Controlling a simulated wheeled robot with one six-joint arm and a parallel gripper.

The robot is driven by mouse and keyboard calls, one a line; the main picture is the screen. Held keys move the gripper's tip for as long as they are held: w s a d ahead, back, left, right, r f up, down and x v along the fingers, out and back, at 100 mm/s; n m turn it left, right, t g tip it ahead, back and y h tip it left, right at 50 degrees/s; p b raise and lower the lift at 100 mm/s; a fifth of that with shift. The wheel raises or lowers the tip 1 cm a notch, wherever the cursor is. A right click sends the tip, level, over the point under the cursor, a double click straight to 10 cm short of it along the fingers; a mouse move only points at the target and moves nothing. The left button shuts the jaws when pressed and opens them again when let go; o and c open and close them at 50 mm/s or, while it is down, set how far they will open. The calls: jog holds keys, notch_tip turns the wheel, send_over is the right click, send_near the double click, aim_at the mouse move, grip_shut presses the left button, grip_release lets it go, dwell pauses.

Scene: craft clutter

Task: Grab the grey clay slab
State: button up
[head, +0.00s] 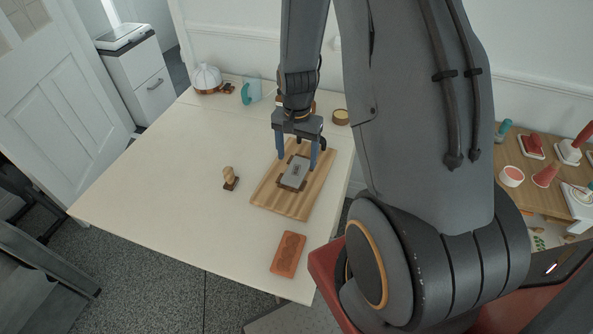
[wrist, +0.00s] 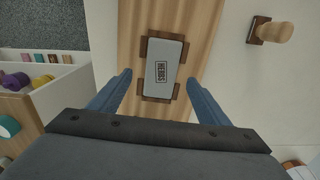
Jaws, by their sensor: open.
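The grey clay slab (head: 295,172) is a flat rectangle with a dark stamped mark. It lies on dark brown supports on a striped wooden board (head: 263,194) on the table.
A wooden-handled stamp (head: 230,178) stands left of the board, and a terracotta mould (head: 288,254) lies in front. A teal-handled cup (head: 251,91), a white vessel (head: 206,78) and a round tin (head: 340,117) stand at the back. The table's left part is clear.

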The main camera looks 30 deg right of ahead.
aim_at(296, 169)
jog(key=shift+w+f+p, duration=0.2)
jog(key=shift+f+p, duration=0.8)
jog(key=shift+f, duration=1.45)
jog(key=c, duration=1.3)
